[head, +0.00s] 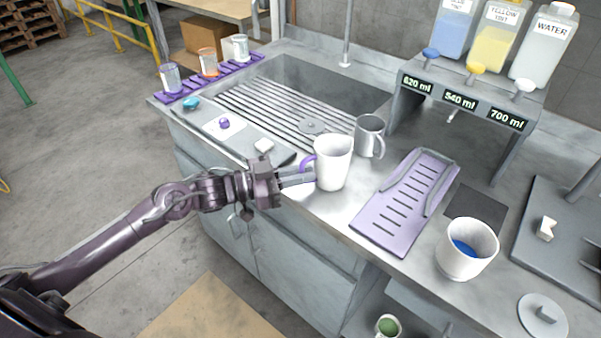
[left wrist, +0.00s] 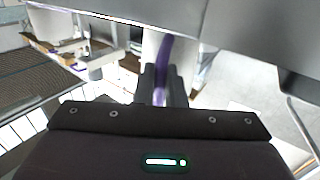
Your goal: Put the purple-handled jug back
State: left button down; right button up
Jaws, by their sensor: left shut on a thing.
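The purple-handled jug (head: 333,162) is white and upright near the counter's front edge, in front of the sink's drainboard. I cannot tell whether its base touches the counter. My left gripper (head: 308,177) is shut on its purple handle, which also shows in the left wrist view (left wrist: 163,60) between the fingers (left wrist: 163,88). A grey metal jug (head: 369,135) stands just behind it. A white jug with blue inside (head: 466,250) stands at the right. My right gripper is not in view.
A lilac slotted tray (head: 399,212) with a grey wire frame lies to the right of the held jug. A dispenser stand (head: 470,98) with several bottles stands behind it. The sink (head: 330,90) is at the back. A purple rack (head: 210,80) holds small cups at the left.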

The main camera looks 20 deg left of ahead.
pick_arm(q)
jog(key=shift+f, duration=0.1)
jog(key=c, duration=1.5)
grip_release()
jog(key=v, duration=1.2)
